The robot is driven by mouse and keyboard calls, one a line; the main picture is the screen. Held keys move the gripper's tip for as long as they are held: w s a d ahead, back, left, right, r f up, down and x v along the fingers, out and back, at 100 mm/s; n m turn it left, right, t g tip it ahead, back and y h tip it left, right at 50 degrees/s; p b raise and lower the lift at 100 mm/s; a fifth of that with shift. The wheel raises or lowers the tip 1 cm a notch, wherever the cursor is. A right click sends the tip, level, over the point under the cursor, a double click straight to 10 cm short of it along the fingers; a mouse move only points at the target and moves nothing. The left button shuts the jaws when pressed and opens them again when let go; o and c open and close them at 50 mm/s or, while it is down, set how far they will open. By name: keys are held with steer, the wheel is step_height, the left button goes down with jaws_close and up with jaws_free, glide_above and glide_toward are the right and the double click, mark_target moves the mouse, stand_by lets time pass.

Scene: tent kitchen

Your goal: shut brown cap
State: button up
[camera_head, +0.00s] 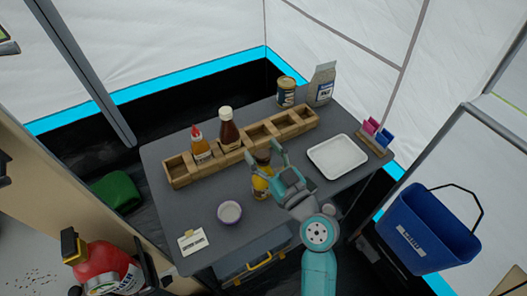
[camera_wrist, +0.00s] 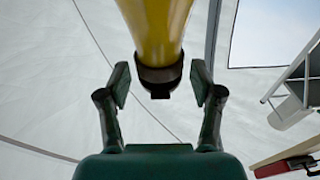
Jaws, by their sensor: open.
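A yellow bottle (camera_head: 260,188) stands on the grey table in front of the wooden box, partly hidden by my gripper. In the wrist view the yellow bottle (camera_wrist: 157,25) comes in from the top edge. Its brown cap (camera_wrist: 160,75) has a small dark tab at its end. In the head view the brown cap (camera_head: 262,157) is between my fingers. My gripper (camera_wrist: 160,84) is open, with one finger on each side of the cap and a visible gap on both sides. I cannot tell how far the cap's lid is open.
A wooden box (camera_head: 224,159) holds a red-capped orange bottle (camera_head: 200,147) and a white-capped dark bottle (camera_head: 228,132). A white tray (camera_head: 338,157) lies right of my gripper (camera_head: 264,153). A purple-rimmed bowl (camera_head: 229,212) and a card (camera_head: 193,242) are at the front left.

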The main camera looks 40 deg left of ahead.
steer(key=v, duration=1.2)
steer(key=c, duration=0.4)
steer(key=a+r+g, duration=0.1)
steer(key=r+n, duration=0.1)
steer(key=shift+s+a+r, duration=0.2)
steer(key=shift+s+r, duration=0.05)
steer(key=c, duration=0.7)
steer(key=r+g, duration=0.1)
steer(key=a+r+n+g+h, duration=0.1)
steer(key=r, duration=0.2)
steer(key=shift+s+a+n+g+h, duration=0.35)
steer(key=shift+n+g+h, duration=0.05)
jaws_close()
step_height(320, 180, up, 6)
steer(key=w+d+m+t+h, duration=0.1)
steer(key=d+m+h, duration=0.2)
steer(key=h, duration=0.2)
steer(key=w+a+f, duration=0.2)
steer(key=a+f, duration=0.5)
steer(key=f, duration=0.1)
steer(key=shift+w+a+f, duration=0.3)
steer(key=shift+w+f, duration=0.1)
